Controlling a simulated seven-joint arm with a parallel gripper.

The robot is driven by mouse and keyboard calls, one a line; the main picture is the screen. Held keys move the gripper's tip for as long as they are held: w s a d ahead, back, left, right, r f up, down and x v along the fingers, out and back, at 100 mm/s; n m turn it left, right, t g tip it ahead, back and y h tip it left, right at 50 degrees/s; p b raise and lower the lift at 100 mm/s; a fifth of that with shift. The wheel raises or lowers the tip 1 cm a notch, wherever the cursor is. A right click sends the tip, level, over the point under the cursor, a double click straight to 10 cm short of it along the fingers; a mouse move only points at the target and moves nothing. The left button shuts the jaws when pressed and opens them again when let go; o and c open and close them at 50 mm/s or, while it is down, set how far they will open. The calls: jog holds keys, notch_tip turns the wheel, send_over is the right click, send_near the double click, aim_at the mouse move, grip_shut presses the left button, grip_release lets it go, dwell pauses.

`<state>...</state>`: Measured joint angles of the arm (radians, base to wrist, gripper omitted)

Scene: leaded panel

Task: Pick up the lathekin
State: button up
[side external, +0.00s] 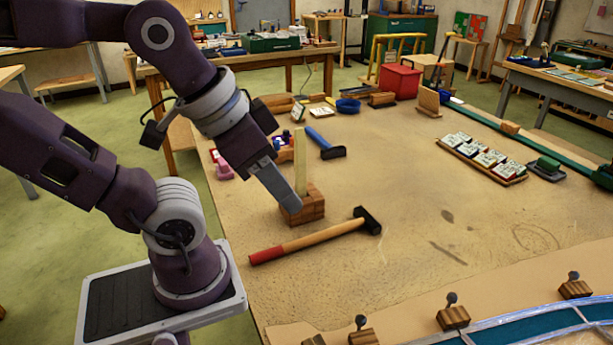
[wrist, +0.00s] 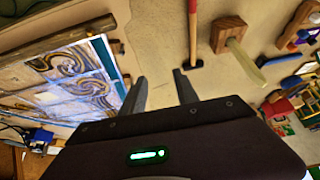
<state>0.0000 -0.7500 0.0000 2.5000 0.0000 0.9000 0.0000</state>
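The lathekin appears to be the pale, flat, pointed stick (side external: 301,160) standing upright in a brown wooden block (side external: 313,207) on the bench. In the wrist view the stick (wrist: 246,63) and its block (wrist: 228,33) are at the upper right, outside my fingers. My gripper (side external: 292,203) points down and overlaps the block's left side in the side view. In the wrist view my gripper (wrist: 159,82) has its two fingers apart, with only bench surface between them. It is empty and apart from the stick.
A hammer (side external: 315,236) with a red-ended handle lies in front of the block. A blue-handled tool (side external: 325,145) lies behind it. A tray of small pieces (side external: 483,158) is at the right. The leaded panel (side external: 540,330) lies at the front right. The bench middle is mostly clear.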

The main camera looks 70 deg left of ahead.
jog(key=shift+o, duration=0.2)
dwell(0.3)
jog(key=shift+o, duration=1)
